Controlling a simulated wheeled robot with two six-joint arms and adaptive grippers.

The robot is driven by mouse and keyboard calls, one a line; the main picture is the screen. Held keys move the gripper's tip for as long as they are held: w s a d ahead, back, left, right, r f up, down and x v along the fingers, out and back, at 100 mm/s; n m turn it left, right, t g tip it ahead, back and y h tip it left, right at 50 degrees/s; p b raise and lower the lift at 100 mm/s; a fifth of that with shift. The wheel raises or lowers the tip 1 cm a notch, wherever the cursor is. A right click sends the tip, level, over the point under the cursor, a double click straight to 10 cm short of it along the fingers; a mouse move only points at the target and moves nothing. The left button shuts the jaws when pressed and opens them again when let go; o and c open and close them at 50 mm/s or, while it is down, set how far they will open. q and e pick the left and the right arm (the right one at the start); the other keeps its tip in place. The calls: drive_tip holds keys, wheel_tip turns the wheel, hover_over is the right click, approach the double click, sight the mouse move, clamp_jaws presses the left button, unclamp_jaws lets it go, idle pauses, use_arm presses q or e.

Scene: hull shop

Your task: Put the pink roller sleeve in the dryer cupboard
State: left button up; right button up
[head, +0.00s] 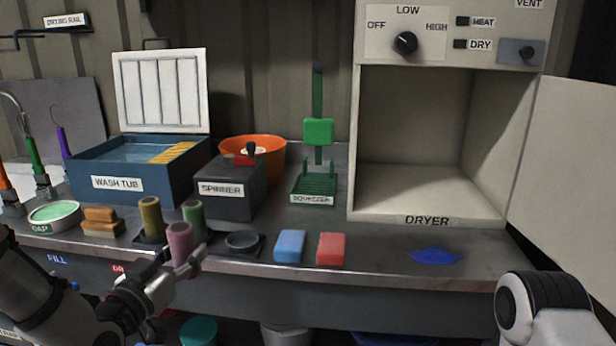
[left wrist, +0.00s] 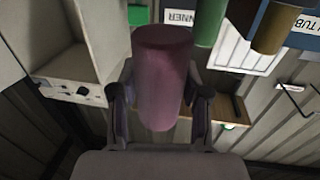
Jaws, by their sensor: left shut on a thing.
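The pink roller sleeve (head: 181,244) stands upright at the bench's front edge, left of the middle. My left gripper (head: 178,272) is shut on it from the front. In the left wrist view the sleeve (left wrist: 162,78) sits between the two fingers (left wrist: 160,102). I cannot tell whether its base touches anything. The dryer cupboard (head: 427,220) stands at the right of the bench. Its door (head: 566,165) is swung open to the right, and its inside looks empty. My right gripper is out of view; only part of that arm shows at lower right.
An olive sleeve (head: 150,217) and a green sleeve (head: 193,220) stand close behind the pink one. A shallow dark dish (head: 242,242), a blue block (head: 290,246) and a red block (head: 331,250) lie to the right. A blue puddle (head: 433,256) lies before the dryer.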

use_arm(q)
drive_tip(key=w+d+f+p, duration=0.1)
drive_tip(key=d+f+p, duration=0.35)
drive_tip(key=f, duration=0.45)
drive_tip(key=d+f+p, duration=0.4)
drive_tip(key=f+p, duration=0.1)
drive_tip(key=f, duration=0.5)
wheel_tip(320, 180, up, 7)
drive_tip(key=s+a+n+y, duration=0.1)
drive_tip(key=n+y, duration=0.1)
drive_tip(key=y, duration=0.1)
drive_tip(key=shift+s+b, duration=0.3)
drive_tip(key=shift+a+f, duration=0.1)
